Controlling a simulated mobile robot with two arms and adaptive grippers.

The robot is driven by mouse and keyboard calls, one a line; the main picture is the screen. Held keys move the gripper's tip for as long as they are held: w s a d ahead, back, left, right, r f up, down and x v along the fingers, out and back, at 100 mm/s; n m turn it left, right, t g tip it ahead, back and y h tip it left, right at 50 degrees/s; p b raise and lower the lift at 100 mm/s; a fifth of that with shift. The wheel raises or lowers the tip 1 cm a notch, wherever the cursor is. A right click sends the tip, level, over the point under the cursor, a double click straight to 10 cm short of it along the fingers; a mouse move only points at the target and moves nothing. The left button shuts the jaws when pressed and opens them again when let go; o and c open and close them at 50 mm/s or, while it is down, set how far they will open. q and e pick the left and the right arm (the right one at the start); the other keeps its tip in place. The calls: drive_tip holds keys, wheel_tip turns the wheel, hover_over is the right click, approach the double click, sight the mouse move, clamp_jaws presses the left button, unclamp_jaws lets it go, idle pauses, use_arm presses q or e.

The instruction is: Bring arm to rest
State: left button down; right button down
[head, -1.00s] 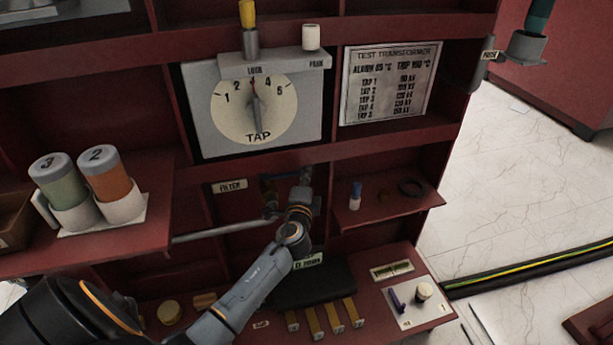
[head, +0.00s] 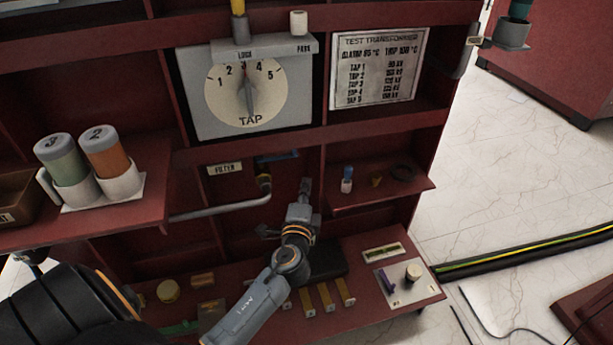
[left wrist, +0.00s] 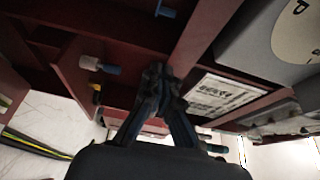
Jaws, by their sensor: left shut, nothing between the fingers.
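My left arm comes in from the lower left in the head view. Its gripper (head: 305,188) is shut and empty, fingers pointing up, in front of the lower middle bay of the red cabinet (head: 385,125). Above and left of it is a blue valve handle (head: 278,157), lying about level, on a grey pipe (head: 220,208) with a brass fitting (head: 264,183). The gripper appears apart from the handle. In the left wrist view the closed fingers (left wrist: 156,76) meet at their tips with nothing between them. My right gripper is in neither view.
A tap dial (head: 247,92) is above the gripper. A shelf (head: 375,198) with small parts is to its right. Below is a ledge (head: 330,318) with brass strips and a switch plate (head: 405,284). Canisters (head: 108,155) stand on the left shelf. White floor lies right.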

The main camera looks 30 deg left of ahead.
use_arm(q)
drive_tip(key=shift+s+d, duration=0.25)
drive_tip(key=shift+s, duration=0.1)
